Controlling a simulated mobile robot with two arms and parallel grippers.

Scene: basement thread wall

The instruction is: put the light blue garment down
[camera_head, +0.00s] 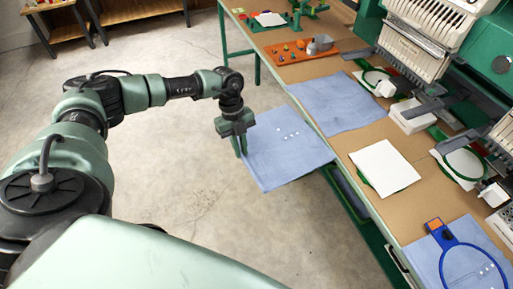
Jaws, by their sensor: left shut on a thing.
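My left gripper (240,150) reaches in from the left and is shut on the near-left edge of a light blue garment (287,152). The garment is a flat, square-looking cloth with a few small white dots. It hangs out over the floor beside the long table (355,143), and its right side meets or overlaps the table's front edge; I cannot tell whether it touches. A second light blue cloth (338,103) lies flat on the table just behind it. My right gripper is not in view.
On the table are a white cloth on a green hoop (384,167), an orange tray (301,51) with small parts, and a blue hoop (443,240) on blue cloth at the near right. Embroidery machines (420,45) line the right side. The concrete floor (190,190) is clear.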

